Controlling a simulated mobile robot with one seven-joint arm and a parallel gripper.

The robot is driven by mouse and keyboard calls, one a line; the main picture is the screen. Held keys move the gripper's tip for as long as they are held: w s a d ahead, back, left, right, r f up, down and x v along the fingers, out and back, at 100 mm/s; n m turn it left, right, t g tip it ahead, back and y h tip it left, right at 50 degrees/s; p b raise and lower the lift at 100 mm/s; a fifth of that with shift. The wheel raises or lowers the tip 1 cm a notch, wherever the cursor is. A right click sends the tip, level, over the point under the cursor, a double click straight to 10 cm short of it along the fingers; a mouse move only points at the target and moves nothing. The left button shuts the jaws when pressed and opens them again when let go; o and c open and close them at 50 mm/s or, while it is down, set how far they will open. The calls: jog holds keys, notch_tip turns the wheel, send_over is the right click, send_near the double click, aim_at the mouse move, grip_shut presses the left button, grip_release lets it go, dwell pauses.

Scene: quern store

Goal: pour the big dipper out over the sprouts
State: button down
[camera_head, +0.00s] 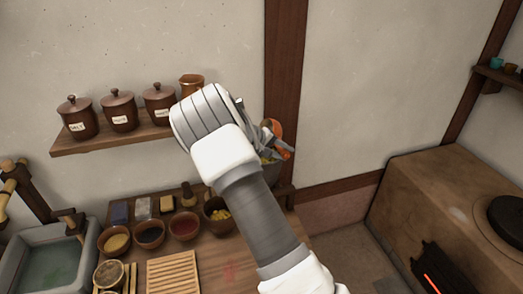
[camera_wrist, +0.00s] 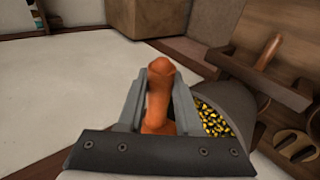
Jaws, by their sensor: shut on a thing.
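My gripper (camera_wrist: 165,92) is shut on an orange-brown handle (camera_wrist: 158,100), which stands between the two grey fingers in the wrist view. Yellow bits (camera_wrist: 213,118), perhaps the sprouts, lie in a grey vessel (camera_wrist: 245,103) right beside the gripper in the wrist view. The vessel also shows below the gripper in the head view (camera_head: 270,174), partly hidden.
A shelf (camera_head: 75,147) with lidded jars (camera_head: 119,110) and a copper cup (camera_head: 191,82) is on the wall. Below, a counter holds several bowls (camera_head: 149,233), one with yellow pieces (camera_head: 218,212), and a slatted board (camera_head: 173,273). A basin (camera_head: 50,265) is left, a stove (camera_head: 430,200) right.

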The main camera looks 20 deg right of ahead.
jog(key=shift+a+f+h+b, duration=0.2)
jog(key=shift+h+b, duration=0.2)
jog(key=shift+b, duration=0.4)
